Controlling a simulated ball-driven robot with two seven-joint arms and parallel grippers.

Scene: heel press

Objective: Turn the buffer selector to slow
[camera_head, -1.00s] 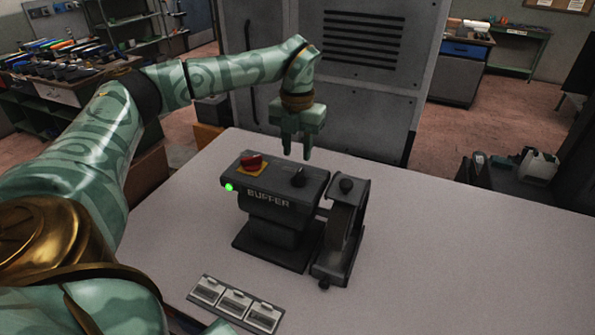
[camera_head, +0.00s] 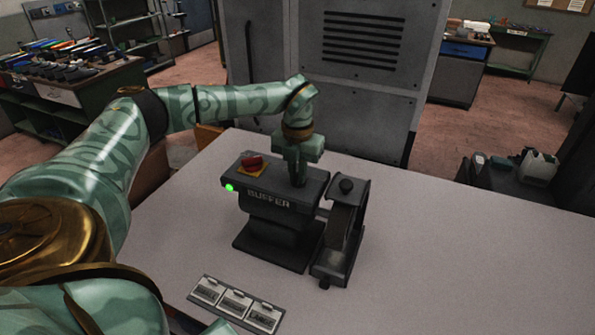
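The buffer machine (camera_head: 268,205) stands on the table, a dark box marked BUFFER. A red switch on a yellow plate (camera_head: 251,165) sits at the left of its top, and a green light (camera_head: 229,188) glows at its left front edge. My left gripper (camera_head: 299,182) points down at the right part of the top, where the dark selector knob was visible earlier. The fingers hide the knob and overlap each other in this view, so I cannot tell whether they are shut on it. The selector's setting is hidden. My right gripper is not in view.
A plate with several labelled tiles (camera_head: 235,303) lies in front. The table (camera_head: 450,260) is clear to the right. A grey cabinet (camera_head: 365,90) stands behind.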

